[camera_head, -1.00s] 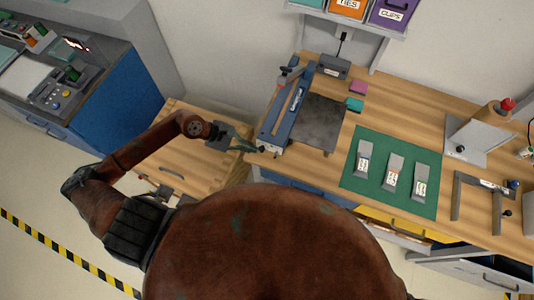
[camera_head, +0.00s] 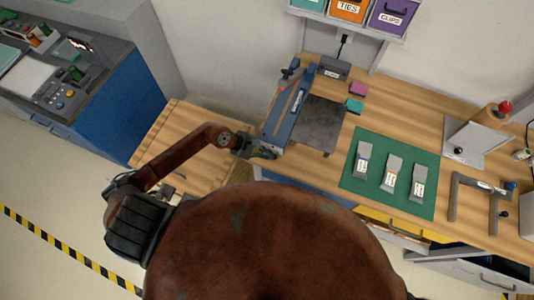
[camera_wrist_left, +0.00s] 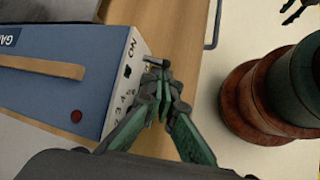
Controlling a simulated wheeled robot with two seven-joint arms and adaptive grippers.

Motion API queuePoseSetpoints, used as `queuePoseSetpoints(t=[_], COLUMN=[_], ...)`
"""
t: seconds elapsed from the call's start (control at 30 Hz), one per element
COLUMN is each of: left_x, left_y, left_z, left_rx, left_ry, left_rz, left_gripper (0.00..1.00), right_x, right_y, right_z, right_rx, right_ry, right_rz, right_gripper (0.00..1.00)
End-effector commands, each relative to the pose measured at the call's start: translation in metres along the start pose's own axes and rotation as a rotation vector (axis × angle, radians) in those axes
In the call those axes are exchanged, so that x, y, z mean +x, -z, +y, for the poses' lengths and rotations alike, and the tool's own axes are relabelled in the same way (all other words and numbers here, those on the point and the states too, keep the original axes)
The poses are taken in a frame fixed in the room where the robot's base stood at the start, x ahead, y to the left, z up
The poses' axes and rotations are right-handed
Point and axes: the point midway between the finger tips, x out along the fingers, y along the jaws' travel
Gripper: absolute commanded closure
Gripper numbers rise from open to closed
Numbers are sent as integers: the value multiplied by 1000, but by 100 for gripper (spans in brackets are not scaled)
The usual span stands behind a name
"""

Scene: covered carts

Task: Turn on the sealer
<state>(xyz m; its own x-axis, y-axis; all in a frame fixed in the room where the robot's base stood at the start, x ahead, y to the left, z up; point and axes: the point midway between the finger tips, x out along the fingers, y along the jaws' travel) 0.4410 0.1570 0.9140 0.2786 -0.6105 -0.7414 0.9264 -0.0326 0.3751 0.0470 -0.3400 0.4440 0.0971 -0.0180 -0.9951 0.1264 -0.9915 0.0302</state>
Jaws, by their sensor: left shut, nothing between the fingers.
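The sealer (camera_head: 288,112) is a long blue machine with a wooden strip, lying along the left end of the workbench. In the left wrist view, its end face (camera_wrist_left: 122,84) has an "ON" mark, a small black switch (camera_wrist_left: 127,71) and a row of numbers. A dark red lamp (camera_wrist_left: 76,116) sits on its top. My left gripper (camera_head: 268,153) is shut and empty at the sealer's near end. In the left wrist view, its fingertips (camera_wrist_left: 158,75) are close beside the switch face; I cannot tell whether they touch it. My right gripper is not in view.
A green mat (camera_head: 402,153) with several grey packets lies right of the sealer's dark plate (camera_head: 318,124). A wooden cart (camera_head: 178,130) stands left of the bench. A small grey box (camera_head: 334,69) sits behind the sealer. A bench handle (camera_wrist_left: 213,25) shows below the edge.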

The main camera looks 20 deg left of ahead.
Motion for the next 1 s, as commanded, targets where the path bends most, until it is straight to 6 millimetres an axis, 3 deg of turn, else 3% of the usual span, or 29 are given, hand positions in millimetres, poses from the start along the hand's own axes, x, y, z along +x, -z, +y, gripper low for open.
queuePoseSetpoints(t=[1.0], left_x=[-3], left_y=[-2], left_z=[1], left_rx=[-86], left_ry=[113], left_rz=[0], left_gripper=[100], right_x=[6], right_y=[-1], right_z=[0], right_rx=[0], right_ry=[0], right_rz=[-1], right_gripper=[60])
